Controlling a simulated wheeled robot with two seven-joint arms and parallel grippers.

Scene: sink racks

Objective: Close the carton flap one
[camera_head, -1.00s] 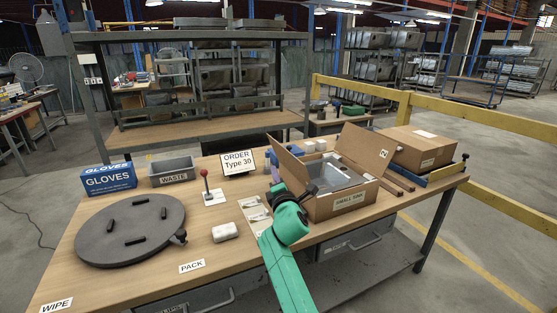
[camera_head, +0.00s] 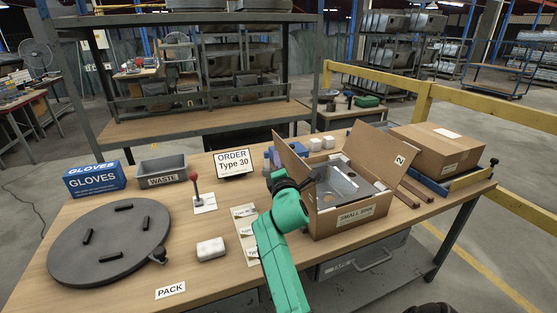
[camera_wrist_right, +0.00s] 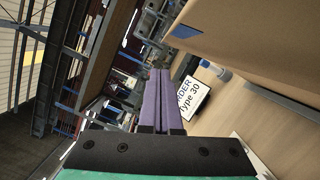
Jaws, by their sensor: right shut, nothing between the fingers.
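An open brown carton (camera_head: 325,226) with a "SMALL SINK" label stands on the workbench, a grey metal sink (camera_head: 343,186) inside it. Its left flap (camera_head: 291,163) stands up, leaning outward. Its right flap (camera_head: 378,150), marked 2, also stands up. My right gripper (camera_head: 310,182) is at the carton's front left corner, by the left flap; contact cannot be told. In the right wrist view its purple fingers (camera_wrist_right: 160,100) are together and empty, with a brown cardboard panel (camera_wrist_right: 250,40) to their upper right. My left gripper is not in view.
A red-knobbed lever (camera_head: 196,190), white block (camera_head: 211,249) and round dark turntable (camera_head: 110,243) lie left of my arm. The order sign (camera_head: 233,163) stands behind. A closed carton (camera_head: 438,147) sits at the right.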

